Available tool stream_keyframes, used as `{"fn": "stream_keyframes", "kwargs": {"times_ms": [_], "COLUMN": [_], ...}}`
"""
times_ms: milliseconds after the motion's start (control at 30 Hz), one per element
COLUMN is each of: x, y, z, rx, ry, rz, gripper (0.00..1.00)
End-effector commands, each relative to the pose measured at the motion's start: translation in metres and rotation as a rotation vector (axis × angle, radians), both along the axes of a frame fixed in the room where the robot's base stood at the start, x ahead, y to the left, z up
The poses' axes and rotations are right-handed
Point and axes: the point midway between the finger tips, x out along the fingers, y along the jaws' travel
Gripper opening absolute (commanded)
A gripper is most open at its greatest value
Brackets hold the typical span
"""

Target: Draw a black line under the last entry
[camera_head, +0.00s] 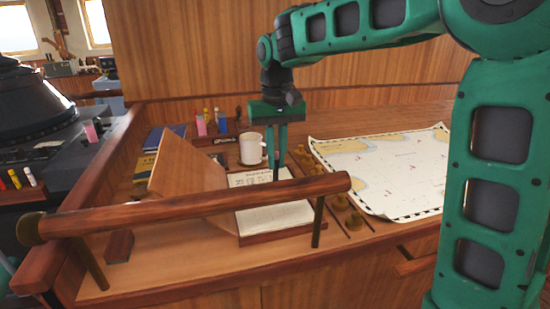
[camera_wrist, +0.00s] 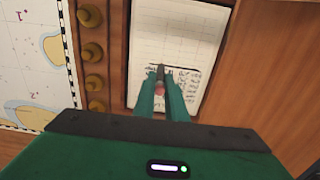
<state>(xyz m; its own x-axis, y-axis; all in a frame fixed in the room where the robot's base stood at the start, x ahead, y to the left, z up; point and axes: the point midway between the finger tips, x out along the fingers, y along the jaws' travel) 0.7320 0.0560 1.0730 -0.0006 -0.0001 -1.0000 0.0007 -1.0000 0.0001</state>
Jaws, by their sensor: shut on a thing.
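The log page (camera_head: 285,213) lies on a dark wooden board on the desk, with handwritten entries at its far end and ruled empty rows nearer the rail. It also shows in the wrist view (camera_wrist: 180,35), where a dark line runs beside the writing near the pen. My gripper (camera_head: 276,178) points down over the page and is shut on a dark pen (camera_wrist: 160,75) with a reddish end. The pen's tip is at or just above the paper by the last written rows; I cannot tell whether it touches.
A wooden rail (camera_head: 200,208) crosses in front of the page. A tilted wooden board (camera_head: 188,170) stands left of it, and a white mug (camera_head: 251,149) behind. Brass weights (camera_wrist: 92,52) line the page's side, beside a chart (camera_head: 385,165).

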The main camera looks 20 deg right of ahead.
Motion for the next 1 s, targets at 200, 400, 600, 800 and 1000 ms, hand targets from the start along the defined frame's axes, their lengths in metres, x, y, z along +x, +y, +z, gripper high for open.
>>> {"fn": "stream_keyframes", "kwargs": {"times_ms": [200,400,600,800,1000], "x": [-0.001,-0.001,-0.001,0.000,0.000], "y": [-0.009,-0.009,-0.011,-0.017,-0.018], "z": [-0.002,-0.002,-0.001,0.000,0.001], "rx": [-0.003,-0.003,-0.002,-0.002,-0.001], "ry": [0.008,0.008,0.007,0.005,0.003], "rz": [-0.006,-0.006,-0.006,-0.006,-0.003], "gripper": [0.00,0.00,0.00,0.00,0.00]}}
